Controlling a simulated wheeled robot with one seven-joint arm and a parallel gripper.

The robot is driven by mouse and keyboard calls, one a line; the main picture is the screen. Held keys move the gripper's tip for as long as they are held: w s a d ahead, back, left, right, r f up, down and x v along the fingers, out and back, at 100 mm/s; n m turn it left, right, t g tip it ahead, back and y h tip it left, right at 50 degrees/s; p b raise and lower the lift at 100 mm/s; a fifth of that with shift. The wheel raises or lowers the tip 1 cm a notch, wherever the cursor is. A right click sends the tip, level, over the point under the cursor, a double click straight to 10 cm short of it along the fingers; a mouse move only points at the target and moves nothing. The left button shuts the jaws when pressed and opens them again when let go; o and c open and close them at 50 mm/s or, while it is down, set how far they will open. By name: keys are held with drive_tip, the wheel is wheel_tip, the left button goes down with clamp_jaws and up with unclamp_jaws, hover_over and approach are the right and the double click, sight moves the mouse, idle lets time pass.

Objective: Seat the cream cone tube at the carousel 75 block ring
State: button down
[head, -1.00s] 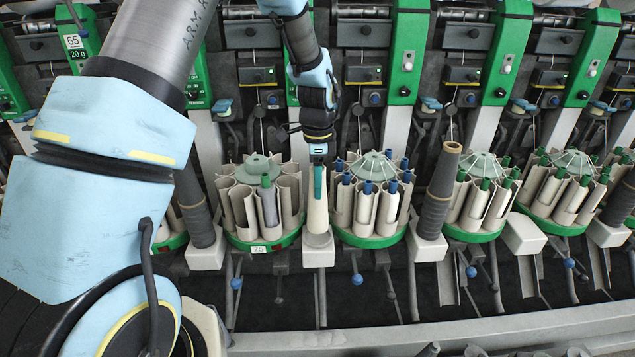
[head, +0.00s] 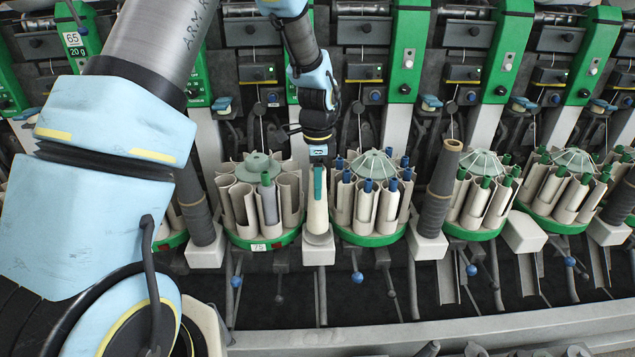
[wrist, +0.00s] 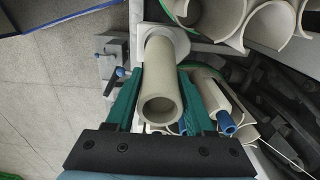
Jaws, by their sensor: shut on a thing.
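The cream cone tube (head: 317,216) stands upright at the white block (head: 318,256) just right of the carousel marked 75 (head: 272,243). My gripper (head: 318,186) is shut on the tube's upper part from above. In the wrist view, the teal fingers of my gripper (wrist: 161,74) lie on both sides of the tube (wrist: 168,62), whose open mouth faces the camera. The tube's lower end meets the pale block (wrist: 148,30) in that view. The ring is hidden by the tube, and I cannot tell whether the tube is fully down.
Tube-filled carousels stand close on both sides; the right one (head: 368,239) has blue-tipped tubes. Dark grey cones stand on neighbouring blocks, one at the right (head: 437,195) and one at the left (head: 194,205). Green machine posts (head: 408,50) rise behind. Levers hang below the blocks.

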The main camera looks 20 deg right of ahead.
drive_tip(key=shift+f+b, duration=0.85)
drive_tip(key=shift+f, duration=0.75)
drive_tip(key=shift+c, duration=0.9)
unclamp_jaws()
wheel_tip(320, 180, up, 11)
drive_tip(key=shift+f+b, duration=0.1)
drive_tip(key=shift+b, duration=0.9)
